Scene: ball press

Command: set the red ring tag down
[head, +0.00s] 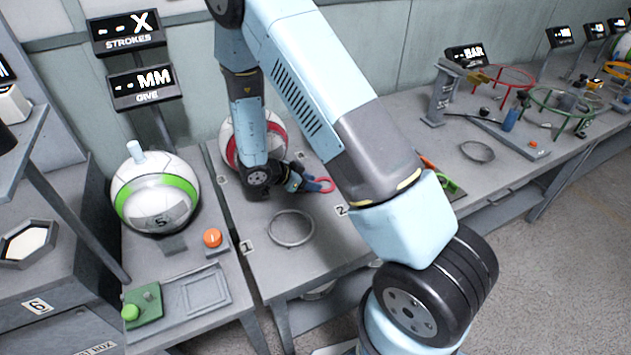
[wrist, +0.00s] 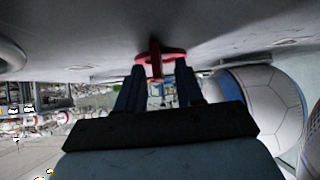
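The red ring tag (head: 322,185) is low over or on the grey bench, in front of the ball with the red band; whether it touches the bench is hard to tell. In the wrist view the tag (wrist: 160,58) shows as a red ring with a narrow upright part, just beyond my fingertips. My gripper (head: 303,184) reaches low over the bench beside it. In the wrist view my gripper's two dark blue fingers (wrist: 160,80) stand apart, with a gap visible between them around the tag's narrow part.
A white ball with a red band (head: 276,130) stands close behind my gripper. An empty grey ring (head: 291,228) lies on the bench in front. A green-banded ball (head: 155,190) stands left. Bare bench lies between the grey ring and the tag.

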